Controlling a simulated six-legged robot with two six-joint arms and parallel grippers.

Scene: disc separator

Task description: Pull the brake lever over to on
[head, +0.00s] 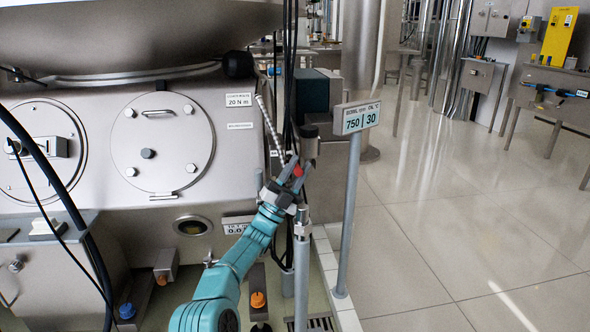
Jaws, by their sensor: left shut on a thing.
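My left gripper (299,166), on the teal arm coming up from the bottom, is beside the right side of the steel machine. Its fingers are shut on a small red piece (298,171), which looks like the knob of the brake lever. The fingers hide most of it, and I cannot make out the lever's shaft or any on/off marking. My right gripper is not in view.
The steel machine body (225,130) with round covers fills the left. A display (360,117) reading 750 and 30 stands on a post right of the gripper. A ribbed metal hose (270,130) runs close by. The tiled floor (450,220) at right is clear.

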